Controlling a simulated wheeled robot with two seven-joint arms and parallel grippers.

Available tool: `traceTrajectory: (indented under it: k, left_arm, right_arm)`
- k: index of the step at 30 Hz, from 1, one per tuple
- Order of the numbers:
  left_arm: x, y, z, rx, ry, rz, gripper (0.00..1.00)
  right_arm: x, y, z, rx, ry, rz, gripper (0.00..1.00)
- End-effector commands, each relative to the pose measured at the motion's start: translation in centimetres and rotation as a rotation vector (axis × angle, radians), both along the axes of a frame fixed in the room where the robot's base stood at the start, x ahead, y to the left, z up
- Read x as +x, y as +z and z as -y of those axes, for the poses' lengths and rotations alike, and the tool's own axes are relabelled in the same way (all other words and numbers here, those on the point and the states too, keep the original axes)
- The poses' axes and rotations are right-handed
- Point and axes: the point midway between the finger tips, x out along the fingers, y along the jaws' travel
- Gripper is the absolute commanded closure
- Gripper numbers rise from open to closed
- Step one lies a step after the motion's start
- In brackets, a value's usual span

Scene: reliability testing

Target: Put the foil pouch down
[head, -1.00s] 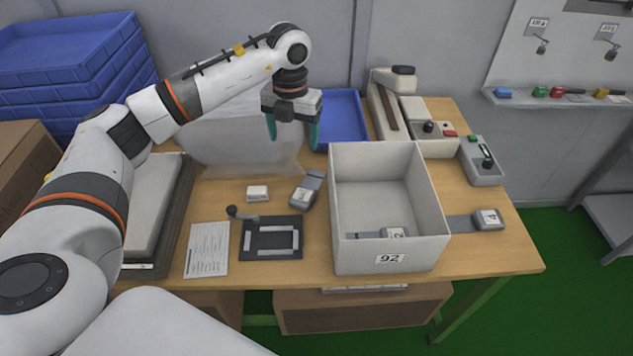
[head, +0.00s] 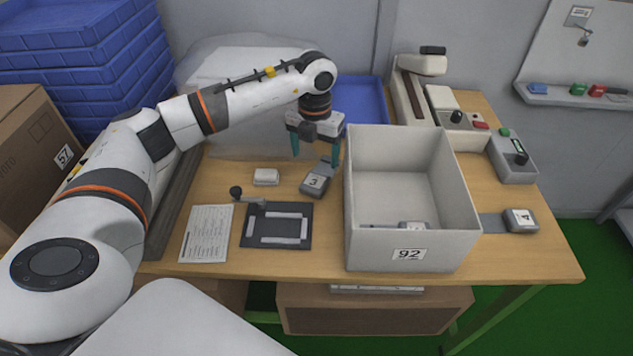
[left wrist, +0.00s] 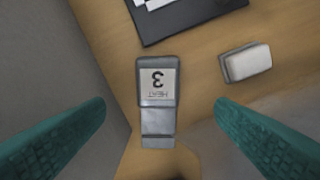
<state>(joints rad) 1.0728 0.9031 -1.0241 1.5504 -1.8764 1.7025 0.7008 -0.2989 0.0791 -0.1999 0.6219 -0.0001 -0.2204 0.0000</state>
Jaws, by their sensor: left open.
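A grey, silvery item labelled 3 (head: 315,182), perhaps the foil pouch, lies flat on the table left of the white box. In the left wrist view the silvery item (left wrist: 157,100) lies between and beyond the fingertips, with its label upside down. My left gripper (head: 316,161) is open and empty above the item's far end, with teal fingers apart on either side. Both fingers of the left gripper (left wrist: 160,106) also show in the wrist view, touching nothing. Similar grey items lie inside the box (head: 411,226) and to its right (head: 520,220). My right gripper is out of view.
The tall white box labelled 92 (head: 362,242) stands close right of the gripper. A blue tray (head: 366,112) and a beige machine (head: 408,95) are behind. A dark fixture (head: 250,228), white sheet (head: 207,233) and small white block (head: 266,177) lie left. Bare wood separates them.

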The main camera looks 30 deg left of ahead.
Motion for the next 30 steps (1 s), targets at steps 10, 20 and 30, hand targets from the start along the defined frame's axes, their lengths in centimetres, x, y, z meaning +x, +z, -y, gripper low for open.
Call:
traceTrajectory:
  k: [10,20,30]
  left_arm:
    - [0.0,-3.4,0.1,0.0,-0.001,-0.001,0.22]
    - [0.2,-7.6,0.3,0.0,0.0,-0.001,0.22]
    - [0.2,-7.7,0.3,-0.001,-0.001,0.001,0.38]
  right_arm:
    - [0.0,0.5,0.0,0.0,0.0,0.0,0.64]
    - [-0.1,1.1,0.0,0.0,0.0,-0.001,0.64]
    - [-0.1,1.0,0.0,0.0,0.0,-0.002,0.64]
